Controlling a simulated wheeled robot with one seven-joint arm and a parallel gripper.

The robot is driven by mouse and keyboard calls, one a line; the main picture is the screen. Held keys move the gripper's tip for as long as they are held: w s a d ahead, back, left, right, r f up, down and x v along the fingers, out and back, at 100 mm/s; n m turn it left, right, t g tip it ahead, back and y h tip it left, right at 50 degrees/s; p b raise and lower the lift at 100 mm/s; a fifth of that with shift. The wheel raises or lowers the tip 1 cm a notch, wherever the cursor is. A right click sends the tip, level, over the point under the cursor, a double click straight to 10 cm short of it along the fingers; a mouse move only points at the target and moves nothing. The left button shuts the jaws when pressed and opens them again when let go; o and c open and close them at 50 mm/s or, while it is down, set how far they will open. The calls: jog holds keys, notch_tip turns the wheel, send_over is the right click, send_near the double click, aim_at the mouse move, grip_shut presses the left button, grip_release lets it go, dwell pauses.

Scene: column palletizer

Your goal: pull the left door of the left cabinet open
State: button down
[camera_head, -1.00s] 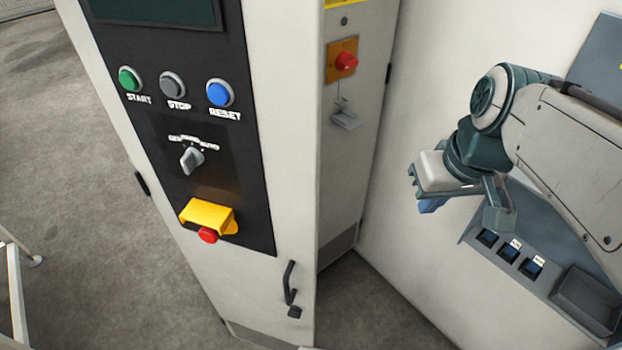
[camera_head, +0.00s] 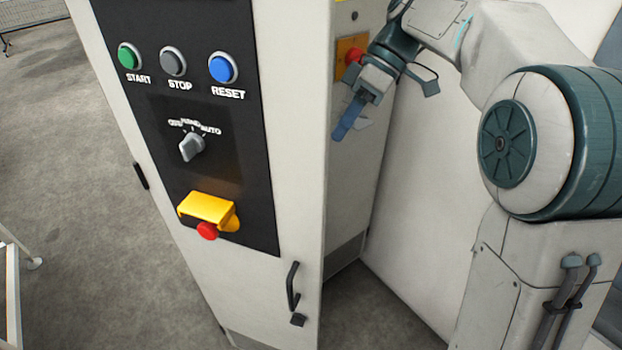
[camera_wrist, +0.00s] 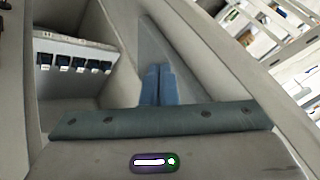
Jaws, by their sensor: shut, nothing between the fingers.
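The near light-grey cabinet (camera_head: 225,290) fills the left and middle of the head view. A dark bar handle (camera_head: 292,287) is low on its front at the right. Beside it, a narrower grey panel (camera_head: 345,205) carries a red knob (camera_head: 353,57) on an orange plate. I cannot tell which face is the task's left door. My gripper (camera_head: 340,132) is in front of this panel, below the knob, its blue fingers pointing down. It hides most of a grey latch (camera_head: 362,124) there; contact cannot be told. In the wrist view the shut blue fingers (camera_wrist: 159,70) hold nothing.
The control panel has START, STOP and RESET buttons (camera_head: 173,62), a selector knob (camera_head: 191,147) and a red button under a yellow guard (camera_head: 207,213). A white wall (camera_head: 425,240) stands to the right. Dark switches (camera_wrist: 75,63) show in the wrist view. Floor is open at left.

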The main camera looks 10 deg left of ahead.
aim_at(310, 182)
jog(key=s+a+f, duration=0.1)
jog(key=s+f, duration=0.1)
jog(key=s+a+f+p, duration=0.1)
jog(key=s+f, duration=0.1)
jog(key=s, duration=0.1)
jog(key=s+a+f+p, duration=0.1)
jog(key=s+a+f, duration=0.1)
jog(key=shift+s+a+f, duration=0.1)
jog(key=shift+s+f, duration=0.1)
jog(key=shift+f, duration=0.15)
jog(key=shift+s, duration=0.15)
